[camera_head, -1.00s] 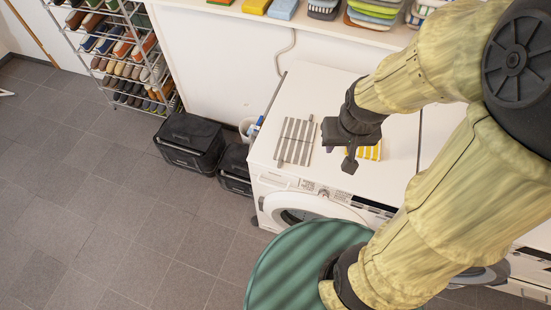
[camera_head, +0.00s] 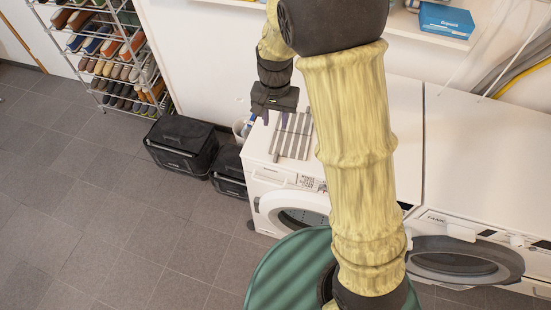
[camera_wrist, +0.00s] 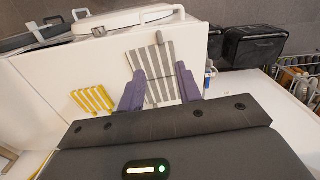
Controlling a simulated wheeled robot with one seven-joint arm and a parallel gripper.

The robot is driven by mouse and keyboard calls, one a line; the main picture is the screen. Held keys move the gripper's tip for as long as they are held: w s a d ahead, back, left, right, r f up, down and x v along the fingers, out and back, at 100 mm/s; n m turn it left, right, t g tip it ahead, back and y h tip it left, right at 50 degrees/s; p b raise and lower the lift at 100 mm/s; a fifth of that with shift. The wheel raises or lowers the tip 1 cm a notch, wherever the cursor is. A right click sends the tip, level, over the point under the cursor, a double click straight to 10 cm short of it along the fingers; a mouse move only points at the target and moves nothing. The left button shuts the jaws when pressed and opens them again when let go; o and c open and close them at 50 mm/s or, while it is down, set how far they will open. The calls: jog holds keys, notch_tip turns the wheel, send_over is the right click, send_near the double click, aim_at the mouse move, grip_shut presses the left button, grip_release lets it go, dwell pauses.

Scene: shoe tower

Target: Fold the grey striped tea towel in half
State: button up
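The grey striped tea towel (camera_head: 291,140) lies flat on the white washing machine top, near its left side. In the wrist view the towel (camera_wrist: 164,58) shows between and beyond my fingers, with grey and white stripes. My gripper (camera_head: 268,118) is at the towel's far left corner in the head view. In the wrist view my gripper (camera_wrist: 160,88) has its two purple fingers spread apart, with nothing held between them. The fingers partly cover the towel. I cannot tell whether the fingertips touch it.
A yellow striped cloth (camera_wrist: 92,99) lies beside the towel in the wrist view; my arm hides it in the head view. Black boxes (camera_head: 182,145) stand on the floor left of the machine. A shoe rack (camera_head: 110,60) stands behind them.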

aim_at(276, 157)
jog(key=shift+r, duration=0.1)
notch_tip(276, 157, down, 18)
jog(key=shift+r+p, duration=0.25)
jog(key=shift+p, duration=0.7)
jog(key=shift+c, duration=0.4)
grip_shut()
